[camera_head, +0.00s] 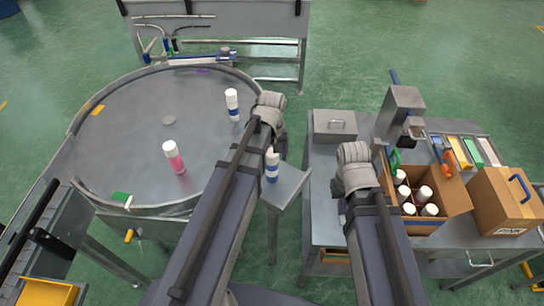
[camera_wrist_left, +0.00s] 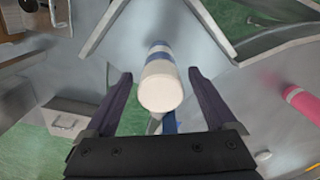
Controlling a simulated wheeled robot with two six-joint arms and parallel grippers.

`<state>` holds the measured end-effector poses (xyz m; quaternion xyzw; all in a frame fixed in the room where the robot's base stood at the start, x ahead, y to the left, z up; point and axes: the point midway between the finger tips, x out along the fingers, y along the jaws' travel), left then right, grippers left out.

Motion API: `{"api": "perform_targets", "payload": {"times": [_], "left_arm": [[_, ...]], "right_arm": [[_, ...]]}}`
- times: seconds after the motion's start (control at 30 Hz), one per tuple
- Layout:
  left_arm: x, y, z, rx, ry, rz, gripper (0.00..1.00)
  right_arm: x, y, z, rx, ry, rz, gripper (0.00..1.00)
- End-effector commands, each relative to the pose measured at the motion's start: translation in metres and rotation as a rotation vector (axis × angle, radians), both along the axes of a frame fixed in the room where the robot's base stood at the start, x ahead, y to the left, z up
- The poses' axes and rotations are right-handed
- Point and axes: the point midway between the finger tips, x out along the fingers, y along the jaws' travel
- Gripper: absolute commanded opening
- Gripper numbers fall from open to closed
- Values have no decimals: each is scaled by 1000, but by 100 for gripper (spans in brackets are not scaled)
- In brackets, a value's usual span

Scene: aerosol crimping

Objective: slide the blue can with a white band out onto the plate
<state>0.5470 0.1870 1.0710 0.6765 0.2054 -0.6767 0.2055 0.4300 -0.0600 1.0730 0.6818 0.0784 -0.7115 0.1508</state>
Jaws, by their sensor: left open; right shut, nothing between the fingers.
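A blue can with a white band and white top (camera_head: 272,167) stands upright at the left edge of the small grey plate (camera_head: 291,184), beside the round table. In the left wrist view, the can (camera_wrist_left: 160,82) is between the spread fingers of my open left gripper (camera_wrist_left: 160,74), with a gap on each side. In the head view my left arm partly hides this gripper (camera_head: 279,149). A similar blue and white can (camera_head: 232,106) stands farther back on the round table.
The round table (camera_head: 120,130) also holds a pink can (camera_head: 175,160) and a small grey disc (camera_head: 169,121). On the right table are a grey box (camera_head: 335,124), a press (camera_head: 402,112), an open carton (camera_head: 440,205) with several white-topped cans, and a closed carton (camera_head: 503,201).

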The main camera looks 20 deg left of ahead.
Motion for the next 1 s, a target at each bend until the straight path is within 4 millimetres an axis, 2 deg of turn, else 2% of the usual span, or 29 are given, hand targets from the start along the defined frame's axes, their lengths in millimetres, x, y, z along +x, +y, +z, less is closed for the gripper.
{"api": "perform_targets", "payload": {"times": [0.03, 0.3, 0.5, 1.0], "left_arm": [[0, 0, 10, 0, 0, 0, 90], [0, 0, 46, 0, 0, 0, 90], [0, 0, 66, 0, 0, 0, 90], [0, 0, 68, 0, 0, 0, 90]], "right_arm": [[0, 0, 10, 0, 0, -1, 0], [0, 0, 46, 2, 0, -7, 0], [0, 0, 67, 1, 1, -7, 0], [0, 0, 68, 1, 1, -6, 0]]}}
